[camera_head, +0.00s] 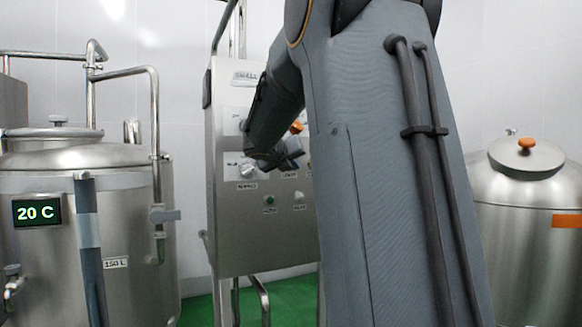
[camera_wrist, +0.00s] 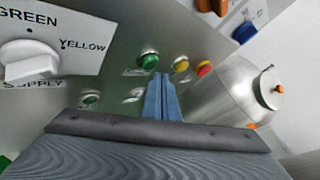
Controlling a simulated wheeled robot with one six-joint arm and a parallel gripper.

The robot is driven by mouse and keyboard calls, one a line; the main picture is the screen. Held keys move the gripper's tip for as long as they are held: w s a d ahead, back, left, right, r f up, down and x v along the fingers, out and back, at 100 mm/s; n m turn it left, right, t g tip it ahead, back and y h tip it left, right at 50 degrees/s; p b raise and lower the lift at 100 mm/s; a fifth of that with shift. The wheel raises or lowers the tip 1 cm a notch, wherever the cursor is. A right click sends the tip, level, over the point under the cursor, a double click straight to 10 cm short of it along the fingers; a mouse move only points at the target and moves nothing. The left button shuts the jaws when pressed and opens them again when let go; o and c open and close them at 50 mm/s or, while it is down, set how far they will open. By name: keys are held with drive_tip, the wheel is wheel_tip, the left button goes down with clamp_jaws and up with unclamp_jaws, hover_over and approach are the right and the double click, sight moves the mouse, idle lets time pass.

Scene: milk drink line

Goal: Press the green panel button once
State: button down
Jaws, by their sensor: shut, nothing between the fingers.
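The steel control panel (camera_head: 225,225) stands in the middle of the head view. A small green button (camera_head: 269,199) sits low on it, left of a white button (camera_head: 298,197). The wrist view shows two green round pieces: a brighter one (camera_wrist: 148,58) just above and left of my fingertips, and a lower one (camera_wrist: 90,100) at left. I cannot tell which is the task's button. My gripper (camera_wrist: 162,78) is shut and empty in front of the panel. In the head view my gripper (camera_head: 291,154) is partly dark against the panel, above the low buttons; contact is not visible.
A white selector knob (camera_wrist: 30,60) marked GREEN and YELLOW is at left in the wrist view. Yellow (camera_wrist: 181,64) and red (camera_wrist: 204,68) round pieces lie right of my fingertips. Steel tanks (camera_head: 75,190) (camera_head: 525,220) stand on both sides. My arm hides the panel's right part.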

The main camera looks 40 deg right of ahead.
idle(0.3)
drive_tip(key=shift+w, duration=0.4)
drive_tip(key=shift+w+d+p, duration=0.15)
drive_tip(key=shift+w+p, duration=0.3)
idle(0.7)
drive_tip(key=shift+s, duration=0.15)
drive_tip(key=shift+s+a, duration=0.2)
drive_tip(key=shift+s, duration=0.5)
drive_tip(key=shift+s+a+b, duration=0.1)
drive_tip(key=shift+s+a, duration=0.1)
drive_tip(key=shift+s, duration=0.6)
drive_tip(key=shift+s+a+b, duration=0.1)
drive_tip(key=shift+s+a, duration=0.05)
drive_tip(key=shift+s, duration=0.7)
drive_tip(key=shift+s+a+b, duration=0.1)
drive_tip(key=shift+s+a, duration=0.1)
drive_tip(key=shift+s, duration=0.6)
